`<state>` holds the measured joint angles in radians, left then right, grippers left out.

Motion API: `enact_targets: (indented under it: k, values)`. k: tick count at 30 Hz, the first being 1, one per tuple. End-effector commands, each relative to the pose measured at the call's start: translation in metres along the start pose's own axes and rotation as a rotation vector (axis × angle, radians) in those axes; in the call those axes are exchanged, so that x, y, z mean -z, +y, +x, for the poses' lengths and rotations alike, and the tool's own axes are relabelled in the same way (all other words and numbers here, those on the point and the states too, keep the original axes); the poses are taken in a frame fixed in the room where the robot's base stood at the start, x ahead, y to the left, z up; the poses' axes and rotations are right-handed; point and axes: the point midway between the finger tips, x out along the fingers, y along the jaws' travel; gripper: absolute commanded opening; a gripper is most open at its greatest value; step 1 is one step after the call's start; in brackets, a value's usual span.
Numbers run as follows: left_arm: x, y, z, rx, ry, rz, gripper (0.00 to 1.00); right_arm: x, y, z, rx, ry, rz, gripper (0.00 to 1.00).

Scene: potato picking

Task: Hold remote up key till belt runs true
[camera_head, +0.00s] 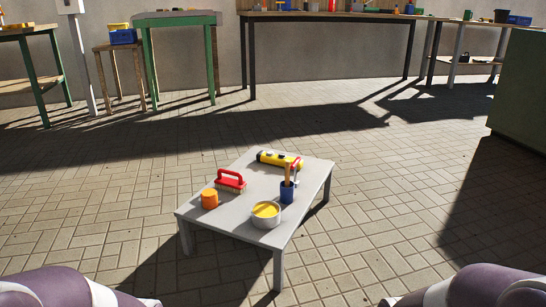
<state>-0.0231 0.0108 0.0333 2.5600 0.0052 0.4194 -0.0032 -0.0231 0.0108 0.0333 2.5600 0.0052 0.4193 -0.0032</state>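A yellow and black elongated object (279,159), possibly the remote, lies at the far side of the low grey table (245,222). Its keys are too small to make out. No belt can be made out. Parts of my two arms show at the bottom left and bottom right corners. Neither gripper can be seen.
On the same table are a red-handled brush (230,181), an orange cup (209,199), a blue pot (287,192) holding a brush and another tool, and a round tin with yellow contents (266,211). Workbenches (330,16) line the back wall. A green block (522,90) stands right. Tiled floor around the table is clear.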

Motion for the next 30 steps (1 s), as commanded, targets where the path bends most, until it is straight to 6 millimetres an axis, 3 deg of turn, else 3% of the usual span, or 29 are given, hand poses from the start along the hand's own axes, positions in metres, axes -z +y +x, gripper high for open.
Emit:
enact_targets:
  k: [11, 18, 19, 30]
  values:
    - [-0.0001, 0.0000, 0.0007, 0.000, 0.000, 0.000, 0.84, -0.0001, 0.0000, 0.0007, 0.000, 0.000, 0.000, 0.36]
    - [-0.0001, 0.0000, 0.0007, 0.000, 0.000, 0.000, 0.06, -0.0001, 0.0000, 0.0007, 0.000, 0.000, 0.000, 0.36]
    - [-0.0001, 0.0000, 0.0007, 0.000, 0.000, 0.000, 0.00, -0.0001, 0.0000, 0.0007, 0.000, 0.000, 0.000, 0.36]
    - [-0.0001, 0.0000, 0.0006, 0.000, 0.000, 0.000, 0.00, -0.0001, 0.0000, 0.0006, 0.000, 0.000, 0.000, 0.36]
